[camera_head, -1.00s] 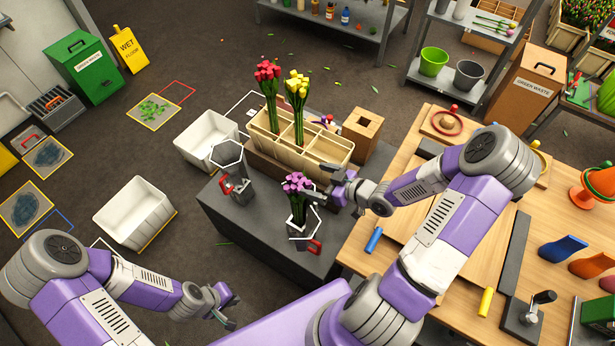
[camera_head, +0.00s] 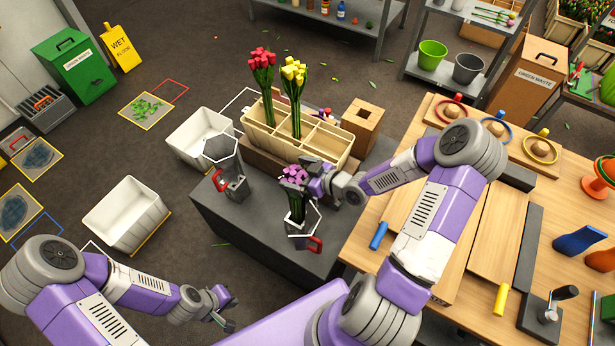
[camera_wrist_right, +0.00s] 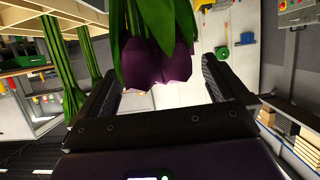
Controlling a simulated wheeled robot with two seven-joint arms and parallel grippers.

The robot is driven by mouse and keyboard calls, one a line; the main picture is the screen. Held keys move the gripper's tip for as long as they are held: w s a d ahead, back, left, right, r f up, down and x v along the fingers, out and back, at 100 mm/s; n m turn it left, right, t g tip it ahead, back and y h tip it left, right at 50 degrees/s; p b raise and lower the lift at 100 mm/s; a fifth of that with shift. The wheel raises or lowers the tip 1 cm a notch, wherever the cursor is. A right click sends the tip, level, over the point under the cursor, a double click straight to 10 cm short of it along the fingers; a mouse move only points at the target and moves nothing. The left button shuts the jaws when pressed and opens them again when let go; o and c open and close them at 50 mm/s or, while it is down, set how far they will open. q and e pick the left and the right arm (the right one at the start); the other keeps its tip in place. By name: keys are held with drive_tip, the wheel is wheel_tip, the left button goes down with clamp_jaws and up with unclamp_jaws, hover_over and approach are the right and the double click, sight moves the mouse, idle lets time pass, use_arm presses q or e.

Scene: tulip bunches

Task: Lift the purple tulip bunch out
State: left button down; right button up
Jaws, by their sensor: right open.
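The purple tulip bunch (camera_head: 294,175) stands upright, its green stems down in a dark holder (camera_head: 299,243) with a white outline and a red clip, at the front of the dark grey stand. My right gripper (camera_head: 312,184) is at the blooms from the right, partly overlapping them. In the right wrist view my right gripper (camera_wrist_right: 160,75) is open, with the purple blooms (camera_wrist_right: 158,62) and leaves between its spread fingers, not clamped. My left gripper (camera_head: 224,307) is low in front of the stand, fingers apart and empty.
Behind the bunch a divided cream crate (camera_head: 330,141) holds red tulips (camera_head: 262,62) and yellow tulips (camera_head: 294,75). A second dark holder (camera_head: 234,185) stands left of the bunch. White bins (camera_head: 126,215) are on the left floor; the wooden workbench (camera_head: 450,240) is at right.

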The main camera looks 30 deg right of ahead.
drive_tip(key=shift+w+a+f, duration=0.2)
drive_tip(key=shift+w+a, duration=0.05)
drive_tip(key=shift+w, duration=0.15)
drive_tip(key=shift+c, duration=0.2)
drive_tip(key=c, duration=0.9)
drive_tip(key=shift+o, duration=0.2)
wheel_tip(320, 180, up, 38)
drive_tip(key=p, duration=2.4)
drive_tip(key=shift+f, duration=0.2)
